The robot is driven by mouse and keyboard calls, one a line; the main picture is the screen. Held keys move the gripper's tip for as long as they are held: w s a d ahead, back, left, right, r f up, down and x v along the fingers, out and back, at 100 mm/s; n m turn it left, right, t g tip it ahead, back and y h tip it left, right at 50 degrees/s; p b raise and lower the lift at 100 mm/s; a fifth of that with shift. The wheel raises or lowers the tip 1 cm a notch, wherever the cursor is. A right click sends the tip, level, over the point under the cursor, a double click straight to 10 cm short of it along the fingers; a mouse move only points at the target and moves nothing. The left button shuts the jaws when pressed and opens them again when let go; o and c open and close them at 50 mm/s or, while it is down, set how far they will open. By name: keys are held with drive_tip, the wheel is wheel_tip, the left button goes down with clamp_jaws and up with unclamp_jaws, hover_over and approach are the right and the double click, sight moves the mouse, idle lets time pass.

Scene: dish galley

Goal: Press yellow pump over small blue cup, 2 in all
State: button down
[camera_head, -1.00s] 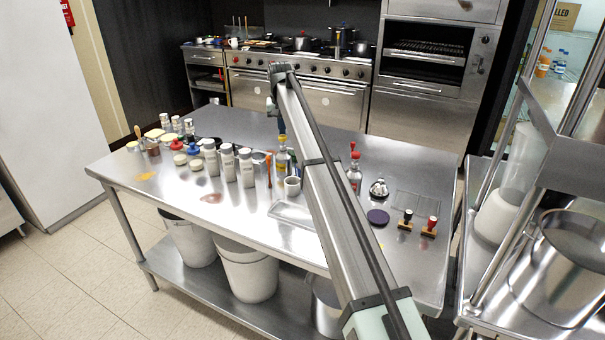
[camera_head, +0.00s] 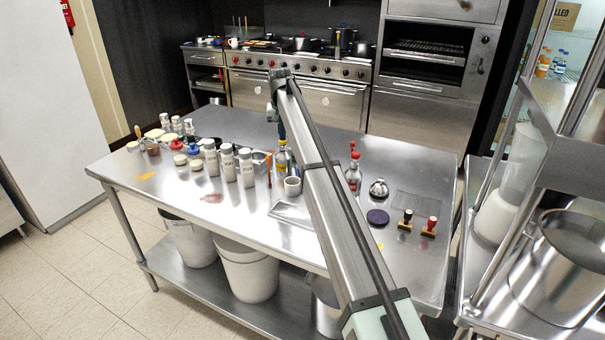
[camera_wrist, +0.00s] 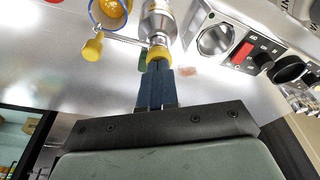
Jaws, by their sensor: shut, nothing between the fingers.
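The bottle with the yellow pump (camera_head: 283,162) stands upright on the steel table, partly hidden by my arm. In the wrist view its yellow pump head (camera_wrist: 159,54) is right at my fingertips, which touch it or sit very close over it. A small blue-rimmed cup (camera_wrist: 91,13) with orange-yellow stuff inside shows at the top of the wrist view, left of the bottle. I cannot make this cup out for sure in the head view. My gripper (camera_wrist: 155,72) is shut and empty, its blue fingers together; in the head view (camera_head: 282,133) it points down above the bottle.
Several white shaker bottles (camera_head: 228,163) stand left of the pump. A small white cup (camera_head: 292,187) and a shallow tray (camera_head: 290,212) are in front. A red-topped bottle (camera_head: 353,175), a purple disc (camera_head: 378,217) and two stamps (camera_head: 430,228) are to the right.

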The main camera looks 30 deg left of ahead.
drive_tip(key=shift+r, duration=1.25)
drive_tip(key=shift+f, duration=0.5)
drive_tip(key=shift+f, duration=0.9)
drive_tip(key=shift+r, duration=1.4)
wheel_tip(320, 180, up, 6)
idle(0.6)
